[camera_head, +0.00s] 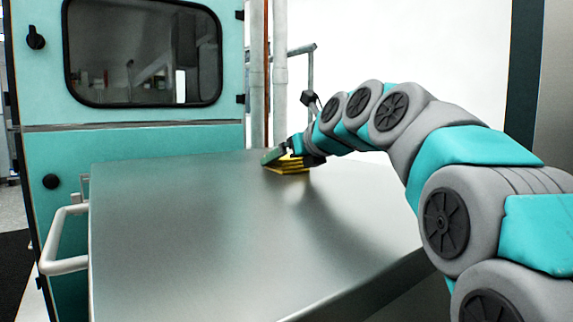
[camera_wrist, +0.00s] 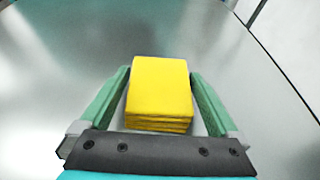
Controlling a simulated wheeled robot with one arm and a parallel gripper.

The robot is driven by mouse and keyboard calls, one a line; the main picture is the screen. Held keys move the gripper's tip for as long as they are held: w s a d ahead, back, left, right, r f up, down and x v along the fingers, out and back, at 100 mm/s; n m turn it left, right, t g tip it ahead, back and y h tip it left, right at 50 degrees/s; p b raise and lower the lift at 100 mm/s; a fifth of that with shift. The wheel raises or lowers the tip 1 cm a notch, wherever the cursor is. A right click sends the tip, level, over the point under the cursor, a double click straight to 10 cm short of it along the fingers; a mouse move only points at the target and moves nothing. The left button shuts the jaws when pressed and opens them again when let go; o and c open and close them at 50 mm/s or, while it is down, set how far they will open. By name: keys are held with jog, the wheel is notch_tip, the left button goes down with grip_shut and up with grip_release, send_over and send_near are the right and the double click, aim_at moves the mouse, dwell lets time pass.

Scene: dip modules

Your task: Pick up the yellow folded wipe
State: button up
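The yellow folded wipe (camera_wrist: 160,88) is a thick layered stack. In the wrist view it sits between the two green fingers of my gripper (camera_wrist: 160,85), with a narrow gap visible on each side. In the head view the wipe (camera_head: 288,166) is at the far end of the metal table, partly hidden by my gripper (camera_head: 279,156). The fingers reach down on either side of it. It appears to rest on the tabletop.
The metal table (camera_head: 200,230) is otherwise bare, with free room in front and to the left. A teal cabinet with a dark window (camera_head: 145,55) stands behind on the left. A white handle (camera_head: 62,240) sticks out at the table's left side. Pipes (camera_head: 280,60) stand behind the table.

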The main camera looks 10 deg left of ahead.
aim_at(284, 158)
jog(key=c, duration=1)
jog(key=shift+r, duration=0.15)
jog(key=shift+r+p, duration=0.45)
jog(key=shift+r, duration=1.15)
jog(key=shift+s+r, duration=0.2)
jog(key=shift+s, duration=1)
jog(key=s, duration=0.9)
jog(key=s+a+r, duration=0.1)
jog(key=s, duration=0.3)
jog(key=shift+s, duration=0.3)
